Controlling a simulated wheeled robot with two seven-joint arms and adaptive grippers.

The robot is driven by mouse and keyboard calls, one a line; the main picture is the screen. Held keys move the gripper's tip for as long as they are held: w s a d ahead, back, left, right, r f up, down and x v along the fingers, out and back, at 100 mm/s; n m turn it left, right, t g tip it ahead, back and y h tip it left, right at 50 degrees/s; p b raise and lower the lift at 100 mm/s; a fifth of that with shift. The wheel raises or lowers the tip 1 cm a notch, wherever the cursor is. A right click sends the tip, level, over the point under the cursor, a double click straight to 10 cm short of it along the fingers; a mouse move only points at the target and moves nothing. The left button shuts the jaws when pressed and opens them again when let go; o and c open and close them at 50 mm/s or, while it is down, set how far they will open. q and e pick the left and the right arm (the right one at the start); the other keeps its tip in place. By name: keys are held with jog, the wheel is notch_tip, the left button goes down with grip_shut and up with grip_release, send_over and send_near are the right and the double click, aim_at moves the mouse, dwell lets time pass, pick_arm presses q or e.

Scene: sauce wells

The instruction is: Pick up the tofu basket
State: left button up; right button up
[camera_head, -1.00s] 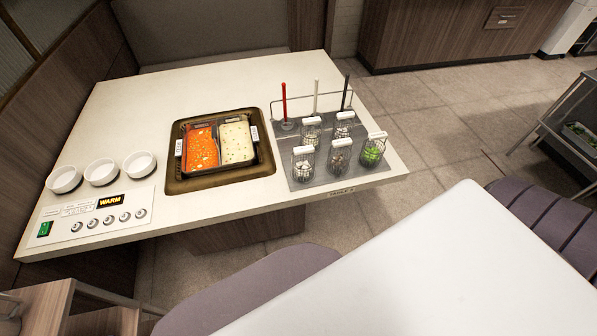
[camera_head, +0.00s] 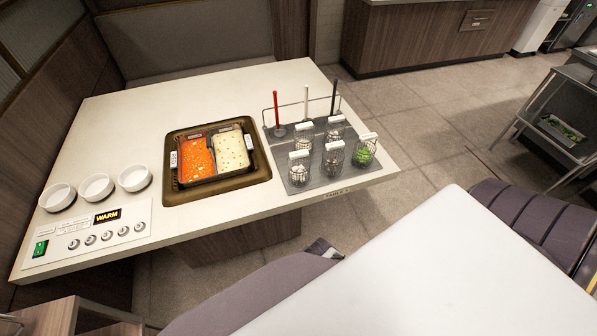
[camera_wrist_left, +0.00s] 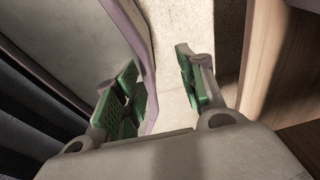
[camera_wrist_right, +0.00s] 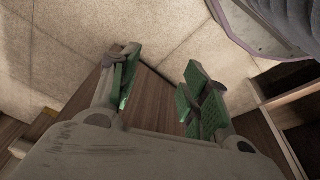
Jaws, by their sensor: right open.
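Several wire baskets with white handle tags stand on a grey mat (camera_head: 319,186) at the right end of the table. The front left basket (camera_head: 299,170) holds whitish pieces and may be the tofu basket; its tag is too small to read. The front middle basket (camera_head: 333,160) holds greyish-brown pieces, and the front right one (camera_head: 363,153) holds green food. The contents of the back two are hard to tell. My left gripper (camera_wrist_left: 158,90) is open and empty over the floor. My right gripper (camera_wrist_right: 158,88) is open and empty, away from the baskets.
A sunken pot (camera_head: 262,175) with orange and cream soups sits left of the baskets. Three white bowls (camera_head: 97,187) and a control panel (camera_head: 90,236) lie further left. A rack with upright ladles (camera_head: 306,102) stands behind the baskets. A white surface (camera_head: 430,270) fills the lower right.

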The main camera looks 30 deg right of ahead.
jog(key=w+a+r+n+y, duration=0.1)
jog(key=w+a+r+n, duration=0.25)
jog(key=r, duration=0.75)
jog(key=w+a+r+n+p, duration=0.15)
jog(key=w+r, duration=0.35)
jog(key=r, duration=0.7)
jog(key=w+a+r+n+y, duration=0.1)
jog(key=w+a+r+n, duration=0.25)
jog(key=r, duration=0.75)
pick_arm(q)
jog(key=shift+w+d+r, duration=0.2)
jog(key=shift+d+r, duration=0.15)
jog(key=shift+d, duration=0.2)
jog(key=shift+w+d+r, duration=0.15)
jog(key=shift+d+r, duration=0.2)
jog(key=shift+d, duration=0.2)
pick_arm(e)
jog(key=w+d+r+n+g+h, duration=0.1)
jog(key=w+d+r+n, duration=0.1)
jog(key=w+d+r, duration=0.3)
jog(key=w+d+r+n+g+h, duration=0.1)
jog(key=w+d+r, duration=0.5)
jog(key=d, duration=0.8)
notch_tip(320, 180, up, 3)
jog(key=shift+w+r+n+g, duration=0.15)
jog(key=shift+n+g, duration=0.15)
jog(key=shift+n, duration=0.45)
